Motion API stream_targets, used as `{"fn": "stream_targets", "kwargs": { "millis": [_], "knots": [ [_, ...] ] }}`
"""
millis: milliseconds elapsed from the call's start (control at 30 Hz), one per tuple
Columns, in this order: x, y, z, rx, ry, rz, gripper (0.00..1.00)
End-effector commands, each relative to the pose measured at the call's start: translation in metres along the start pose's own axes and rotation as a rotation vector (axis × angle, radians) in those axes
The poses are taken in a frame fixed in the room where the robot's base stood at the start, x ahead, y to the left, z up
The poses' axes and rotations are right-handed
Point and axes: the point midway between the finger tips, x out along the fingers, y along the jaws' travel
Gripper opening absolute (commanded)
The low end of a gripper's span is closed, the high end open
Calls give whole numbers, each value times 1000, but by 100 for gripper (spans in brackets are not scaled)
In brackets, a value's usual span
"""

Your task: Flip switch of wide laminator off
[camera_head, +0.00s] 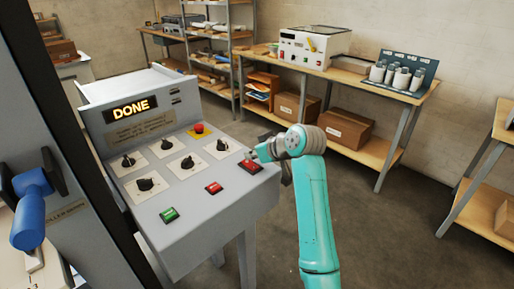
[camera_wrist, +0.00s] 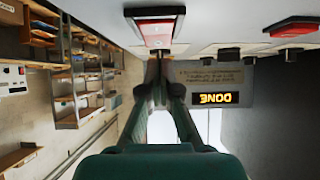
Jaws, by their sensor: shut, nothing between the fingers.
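The laminator's grey control console (camera_head: 215,228) stands at the left in the head view, with a lit "DONE" display (camera_head: 130,108). A red switch (camera_head: 250,166) sits at its right front corner. The same switch (camera_wrist: 157,32) is at the top of the wrist view, which is upside down. My gripper (camera_head: 257,156) is shut and empty, with its fingertips (camera_wrist: 156,66) right at the switch. I cannot tell whether they touch it. My gripper partly covers the switch's surroundings in the head view.
The panel also holds several black knobs (camera_head: 145,184), a red stop button on yellow (camera_head: 198,128), a red button (camera_head: 214,188) and a green button (camera_head: 169,215). A blue handle (camera_head: 30,208) is at the left. A bench (camera_head: 350,77) stands behind; open floor lies right.

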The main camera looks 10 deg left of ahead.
Motion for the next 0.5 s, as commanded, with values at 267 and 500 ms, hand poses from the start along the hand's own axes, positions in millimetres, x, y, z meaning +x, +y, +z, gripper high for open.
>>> {"fn": "stream_targets", "kwargs": {
  "millis": [267, 500],
  "knots": [
    [12, 0, 12, 1, 1, 0, 0],
    [12, 0, 12, 0, 1, 0, 0]
  ]
}}
